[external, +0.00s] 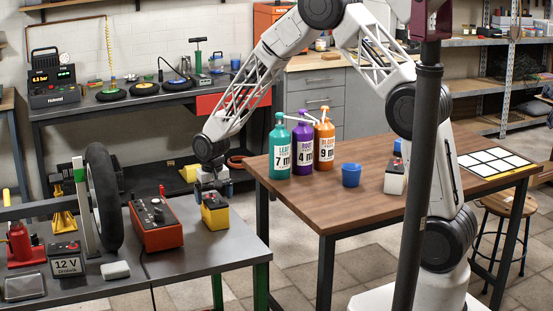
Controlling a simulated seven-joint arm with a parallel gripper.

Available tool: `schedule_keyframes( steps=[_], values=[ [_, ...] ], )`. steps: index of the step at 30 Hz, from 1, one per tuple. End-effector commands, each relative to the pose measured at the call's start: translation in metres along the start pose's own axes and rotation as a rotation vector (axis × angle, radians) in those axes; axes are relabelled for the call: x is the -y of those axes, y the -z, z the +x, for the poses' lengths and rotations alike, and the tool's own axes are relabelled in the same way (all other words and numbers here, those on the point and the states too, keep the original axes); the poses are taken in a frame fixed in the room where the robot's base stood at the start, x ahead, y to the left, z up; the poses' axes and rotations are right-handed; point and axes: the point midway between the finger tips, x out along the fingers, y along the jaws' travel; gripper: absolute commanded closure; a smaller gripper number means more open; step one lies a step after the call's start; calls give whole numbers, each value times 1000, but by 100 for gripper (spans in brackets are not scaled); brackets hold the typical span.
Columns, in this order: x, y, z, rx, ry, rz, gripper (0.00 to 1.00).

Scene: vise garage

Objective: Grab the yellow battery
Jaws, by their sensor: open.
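The yellow battery (215,217), a small box with a dark top, stands upright near the right end of the grey workbench (200,262). My gripper (210,190) points down right over its top, at the end of my arm reaching in from the right. The jaws are open. The fingertips are small here, and I cannot tell whether they touch the battery or straddle its top.
A red device with knobs (158,226) stands just left of the battery.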

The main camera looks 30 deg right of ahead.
Motion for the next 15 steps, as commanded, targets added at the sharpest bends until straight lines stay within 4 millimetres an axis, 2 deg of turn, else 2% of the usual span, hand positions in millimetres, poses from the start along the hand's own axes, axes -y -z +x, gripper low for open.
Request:
schedule_keyframes(
  steps=[6, 15],
  values=[
    [0, 0, 23, 1, 0, 0, 1],
    [0, 0, 28, 0, 0, 0, 1]
  ],
)
